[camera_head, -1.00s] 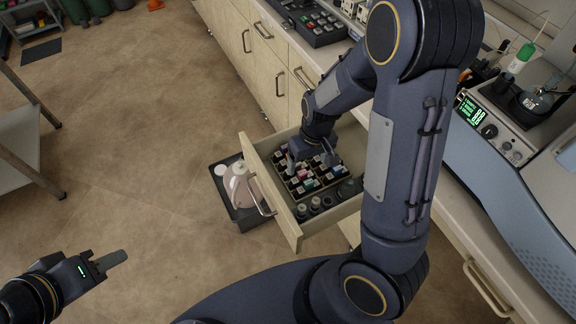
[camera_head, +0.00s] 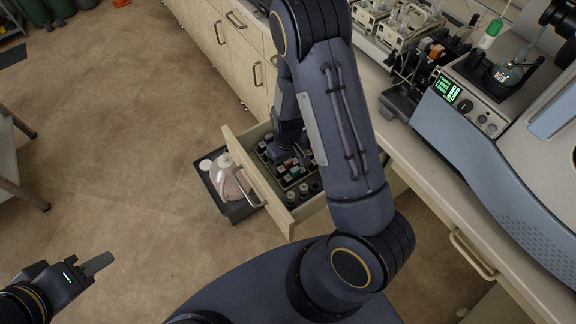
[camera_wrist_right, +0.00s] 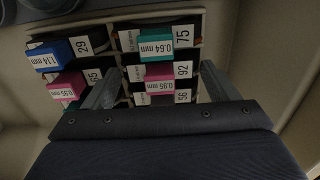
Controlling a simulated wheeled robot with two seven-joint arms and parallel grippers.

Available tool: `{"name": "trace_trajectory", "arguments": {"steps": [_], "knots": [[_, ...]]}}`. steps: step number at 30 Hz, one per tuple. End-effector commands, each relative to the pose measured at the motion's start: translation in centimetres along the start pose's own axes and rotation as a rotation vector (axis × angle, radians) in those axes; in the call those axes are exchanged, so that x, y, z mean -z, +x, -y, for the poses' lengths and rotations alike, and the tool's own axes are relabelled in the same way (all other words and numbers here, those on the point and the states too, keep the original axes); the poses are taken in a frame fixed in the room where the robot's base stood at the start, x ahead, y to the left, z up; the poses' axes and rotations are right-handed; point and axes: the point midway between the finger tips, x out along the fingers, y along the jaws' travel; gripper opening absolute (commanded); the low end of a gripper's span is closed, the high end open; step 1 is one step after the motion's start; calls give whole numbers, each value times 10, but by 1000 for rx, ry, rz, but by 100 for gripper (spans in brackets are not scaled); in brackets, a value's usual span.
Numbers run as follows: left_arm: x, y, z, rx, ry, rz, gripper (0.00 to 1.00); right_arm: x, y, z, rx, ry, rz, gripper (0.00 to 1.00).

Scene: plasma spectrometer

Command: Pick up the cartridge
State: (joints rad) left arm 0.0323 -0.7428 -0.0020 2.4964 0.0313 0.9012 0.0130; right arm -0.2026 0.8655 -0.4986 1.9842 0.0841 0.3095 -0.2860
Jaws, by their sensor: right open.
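Several labelled cartridges stand in a divided rack (camera_head: 268,158) inside the open drawer (camera_head: 258,180). In the right wrist view, a cartridge with a pink label (camera_wrist_right: 160,87) and the number 92 sits between the fingers of my right gripper (camera_wrist_right: 160,92). A teal-labelled cartridge (camera_wrist_right: 156,46) marked 75 is behind it, and blue (camera_wrist_right: 52,55) and pink (camera_wrist_right: 66,88) ones are to the left. My right gripper is open, with its fingers on either side of the pink one; contact cannot be told. My left gripper (camera_head: 98,264) is empty-looking, over the floor at lower left.
A dark tray (camera_head: 238,210) with a pinkish-white bottle (camera_head: 226,178) stands on the floor beside the drawer. Dark-capped bottles (camera_head: 302,194) stand at the drawer's front. The counter (camera_head: 420,160) with the spectrometer (camera_head: 490,170) runs along the right.

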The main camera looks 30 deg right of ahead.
Motion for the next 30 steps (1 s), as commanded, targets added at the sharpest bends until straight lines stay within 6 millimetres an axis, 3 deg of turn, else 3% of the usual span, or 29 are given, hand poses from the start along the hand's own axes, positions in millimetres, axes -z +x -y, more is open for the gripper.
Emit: {"name": "trace_trajectory", "arguments": {"steps": [2,9,22,25,26,30], "knots": [[0,0,0,0,0,0,36,0,0,0,0,0,0,80],[0,0,0,0,0,0,36,0,0,0,0,0,1,52],[0,0,0,0,0,0,36,-1,-1,0,1,0,3,51],[0,0,0,0,0,0,36,-1,-9,0,1,0,2,35],[0,0,0,0,0,0,36,0,-14,0,1,0,0,1],[0,0,0,0,0,0,36,1,-42,1,1,-1,-4,0]]}}
